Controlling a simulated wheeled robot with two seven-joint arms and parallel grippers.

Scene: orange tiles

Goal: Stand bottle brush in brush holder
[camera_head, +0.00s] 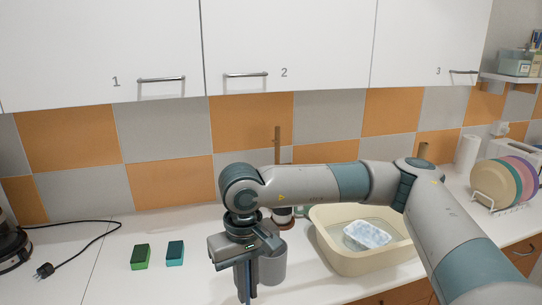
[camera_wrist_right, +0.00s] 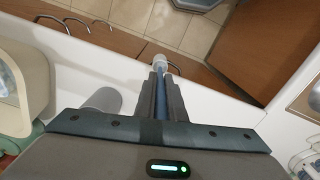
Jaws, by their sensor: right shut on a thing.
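My right gripper (camera_head: 246,290) points down over the front part of the white counter. It is shut on the bottle brush, which shows in the right wrist view as a bluish shaft with a pale rounded end (camera_wrist_right: 160,62) between the fingers (camera_wrist_right: 161,98). In the head view the brush is mostly hidden by the gripper. The brush holder, a grey cylinder (camera_head: 273,266), stands on the counter just right of and partly behind the gripper. In the wrist view the grey holder (camera_wrist_right: 103,100) is left of the fingers, apart from the brush. My left gripper is not in view.
A beige basin (camera_head: 345,262) with a pale block (camera_head: 367,235) inside stands right of the holder. Green (camera_head: 140,257) and teal (camera_head: 175,253) sponges lie to the left. A black plug (camera_head: 44,270) and cable lie farther left. A plate rack (camera_head: 497,203) is far right.

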